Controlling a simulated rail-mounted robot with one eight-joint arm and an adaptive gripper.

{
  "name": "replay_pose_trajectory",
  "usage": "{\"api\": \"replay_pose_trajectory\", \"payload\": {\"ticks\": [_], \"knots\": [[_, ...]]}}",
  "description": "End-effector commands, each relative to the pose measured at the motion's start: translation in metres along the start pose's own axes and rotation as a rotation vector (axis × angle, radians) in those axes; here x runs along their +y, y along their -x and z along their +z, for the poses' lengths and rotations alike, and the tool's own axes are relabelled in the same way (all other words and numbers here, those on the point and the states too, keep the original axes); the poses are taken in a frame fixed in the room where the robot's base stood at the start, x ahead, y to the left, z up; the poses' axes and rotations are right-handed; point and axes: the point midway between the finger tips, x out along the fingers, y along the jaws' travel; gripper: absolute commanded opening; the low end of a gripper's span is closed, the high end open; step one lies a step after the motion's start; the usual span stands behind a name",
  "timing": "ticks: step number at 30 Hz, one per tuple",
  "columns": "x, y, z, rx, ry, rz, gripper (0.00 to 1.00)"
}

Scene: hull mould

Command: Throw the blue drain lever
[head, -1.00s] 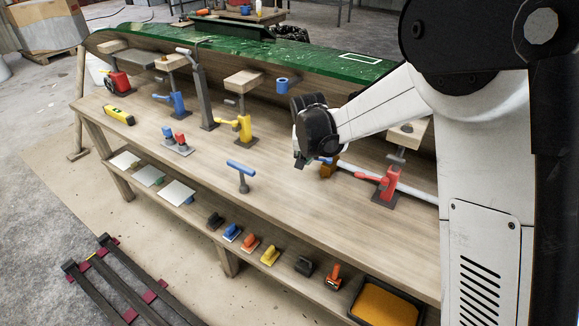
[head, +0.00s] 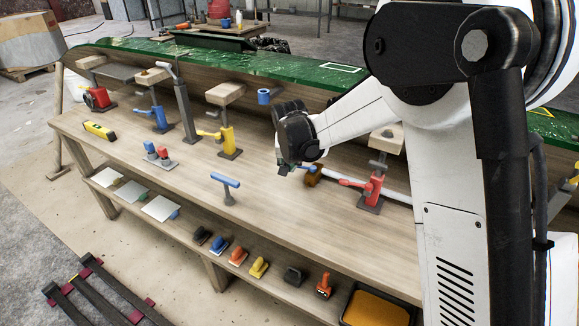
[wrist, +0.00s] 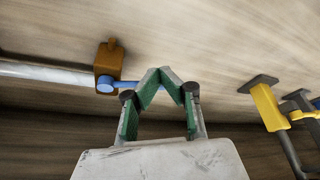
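The blue drain lever (wrist: 122,85) sticks out to the right from a round blue hub on a brown valve body (wrist: 108,60) in the wrist view. In the head view, a small part of the lever (head: 308,167) shows by the valve body (head: 315,177), just right of my gripper (head: 283,170). In the wrist view, the green-padded fingers of my gripper (wrist: 160,74) lean together and their tips meet or nearly meet. The lever runs behind the fingers and is partly hidden by them. I see nothing held between the tips.
A pale pipe (wrist: 45,72) runs into the valve. A red clamp (head: 371,190) stands right of the valve, and a yellow clamp (head: 228,140) stands to its left. A blue T-handled post (head: 227,188) stands on the bench (head: 265,205). The bench front is mostly clear.

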Motion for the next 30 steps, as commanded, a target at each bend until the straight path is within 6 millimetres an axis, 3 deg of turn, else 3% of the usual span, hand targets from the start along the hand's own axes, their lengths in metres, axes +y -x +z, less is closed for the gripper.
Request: {"api": "replay_pose_trajectory", "payload": {"ticks": [16,22,26,30], "knots": [[0.017,0.002,0.002,0.004,-0.001,0.002,0.00],[0.012,0.007,0.018,0.003,-0.001,0.002,0.00],[0.005,0.016,0.038,0.003,-0.003,0.001,0.00],[0.003,0.050,0.036,0.003,-0.004,0.001,0.00]]}}
